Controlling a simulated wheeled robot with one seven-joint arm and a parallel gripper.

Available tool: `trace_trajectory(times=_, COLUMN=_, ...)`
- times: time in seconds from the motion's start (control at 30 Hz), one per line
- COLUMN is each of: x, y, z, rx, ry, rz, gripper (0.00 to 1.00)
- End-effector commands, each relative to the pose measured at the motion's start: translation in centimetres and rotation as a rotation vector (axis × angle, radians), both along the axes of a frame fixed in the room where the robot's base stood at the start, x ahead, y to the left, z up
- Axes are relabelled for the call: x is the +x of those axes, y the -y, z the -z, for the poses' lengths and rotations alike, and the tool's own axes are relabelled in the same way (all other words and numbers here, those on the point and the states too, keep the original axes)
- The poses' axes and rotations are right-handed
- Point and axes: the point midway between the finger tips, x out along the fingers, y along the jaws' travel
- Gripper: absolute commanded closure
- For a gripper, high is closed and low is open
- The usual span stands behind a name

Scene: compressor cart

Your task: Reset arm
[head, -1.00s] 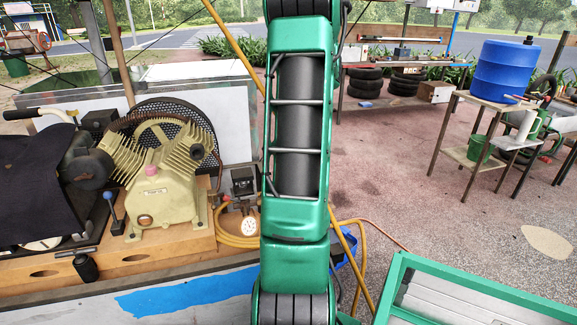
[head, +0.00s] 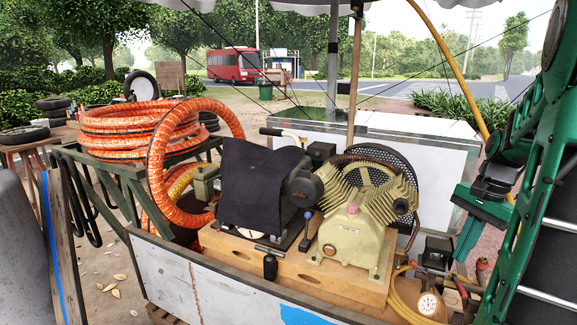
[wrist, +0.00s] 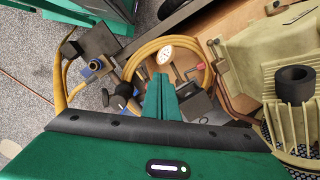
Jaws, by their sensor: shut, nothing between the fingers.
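My green arm (head: 535,190) stands along the right edge of the head view, partly cut off by the frame. My gripper (head: 462,262) points downward to the right of the compressor pump (head: 362,232), over the right end of the cart. In the wrist view my gripper (wrist: 160,80) shows its two green fingers together, shut and empty. Beyond the fingertips lie a round white gauge (wrist: 165,52) and a coiled yellow hose (wrist: 133,62). The gauge also shows in the head view (head: 428,304). I cannot tell how far the fingertips are from these parts.
The pump and a dark-cloth-covered motor (head: 258,185) sit on a wooden board on the cart. An orange hose coil (head: 140,128) rests on a dark green stand at left. A white panel box (head: 425,150) stands behind the pump. A yellow pole (head: 445,50) slants behind my arm.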

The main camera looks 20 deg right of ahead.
Motion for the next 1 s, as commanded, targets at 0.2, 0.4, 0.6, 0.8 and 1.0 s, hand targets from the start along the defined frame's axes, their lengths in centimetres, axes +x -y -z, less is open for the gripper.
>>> trace_trajectory(times=0.2, x=-2.4, y=-8.5, z=-0.6, rx=-0.059, ry=0.017, rz=-0.357, gripper=1.0)
trace_trajectory(times=0.4, x=-6.3, y=-13.9, z=0.2, rx=-0.102, ry=0.024, rz=-0.668, gripper=1.0)
trace_trajectory(times=0.6, x=-9.3, y=-16.4, z=1.3, rx=-0.127, ry=0.024, rz=-0.868, gripper=1.0)
trace_trajectory(times=0.8, x=-10.1, y=-16.8, z=1.7, rx=-0.133, ry=0.023, rz=-0.924, gripper=1.0)
trace_trajectory(times=1.0, x=-10.1, y=-16.8, z=1.7, rx=-0.132, ry=0.022, rz=-0.919, gripper=1.0)
